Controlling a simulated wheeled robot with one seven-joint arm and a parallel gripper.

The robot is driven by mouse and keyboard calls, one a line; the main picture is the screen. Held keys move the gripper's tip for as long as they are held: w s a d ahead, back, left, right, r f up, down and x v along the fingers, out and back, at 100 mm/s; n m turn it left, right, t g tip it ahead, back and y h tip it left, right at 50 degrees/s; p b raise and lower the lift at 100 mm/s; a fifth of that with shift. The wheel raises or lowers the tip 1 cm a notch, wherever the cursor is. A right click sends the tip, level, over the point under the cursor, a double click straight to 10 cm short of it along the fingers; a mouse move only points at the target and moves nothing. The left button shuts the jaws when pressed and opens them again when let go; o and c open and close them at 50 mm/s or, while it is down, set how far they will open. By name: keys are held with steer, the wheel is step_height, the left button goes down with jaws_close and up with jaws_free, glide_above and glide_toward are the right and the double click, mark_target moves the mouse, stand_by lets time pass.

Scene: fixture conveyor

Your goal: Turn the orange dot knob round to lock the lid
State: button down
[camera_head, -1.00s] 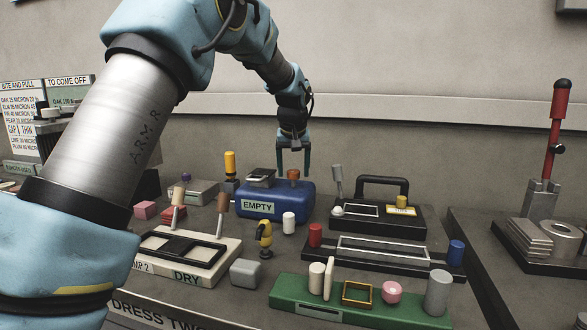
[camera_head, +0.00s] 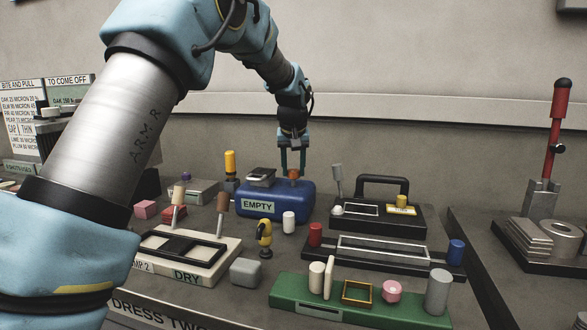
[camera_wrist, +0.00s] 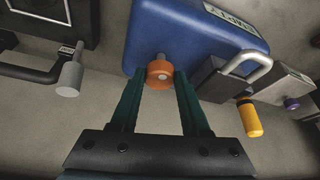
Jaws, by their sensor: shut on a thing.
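The orange knob (camera_head: 294,174) stands at the right part of the top of a blue box (camera_head: 300,200) labelled EMPTY. In the wrist view, the orange knob (camera_wrist: 158,72) shows a pale dot on its face, and the blue box (camera_wrist: 180,35) lies beyond it. My gripper (camera_head: 293,170) points down at the knob. In the wrist view, my gripper (camera_wrist: 159,74) has its two green fingers on either side of the knob, shut on it. A grey metal-topped piece (camera_head: 261,178) with a dark base sits left of the knob. The knob's lower part is partly hidden.
A yellow-topped post (camera_head: 230,163) stands behind the box on the left. A white cylinder (camera_head: 289,222) and a yellow handle (camera_head: 264,236) stand in front. A black case (camera_head: 405,222) with a handle and a grey peg (camera_head: 337,178) are to the right.

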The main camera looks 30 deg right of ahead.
steer(key=shift+w+a+r+m, duration=0.1)
steer(key=shift+m, duration=0.2)
steer(key=m+p, duration=0.1)
steer(key=m, duration=0.1)
steer(key=m+g+h+p, duration=0.1)
steer(key=shift+w+a+m, duration=0.15)
steer(key=shift+m, duration=0.25)
steer(key=m+p, duration=0.1)
steer(key=m, duration=0.1)
steer(key=m+g+h+p, duration=0.1)
steer(key=m, duration=0.1)
steer(key=shift+w+r+m+g, duration=0.1)
steer(key=shift+w+m+g, duration=0.1)
steer(key=shift+m+g, duration=0.1)
steer(key=m+g+p, duration=0.1)
steer(key=m+p, duration=0.2)
steer(key=m, duration=0.1)
steer(key=shift+w+g, duration=0.15)
steer(key=shift+g, duration=0.25)
steer(key=shift+w+m+g+p, duration=0.15)
steer(key=shift+m+g+p, duration=0.65)
steer(key=shift+m+p, duration=1.1)
steer(key=shift+m+b, duration=0.45)
steer(key=shift+m, duration=0.25)
steer(key=shift+c, duration=1.9)
jaws_free()
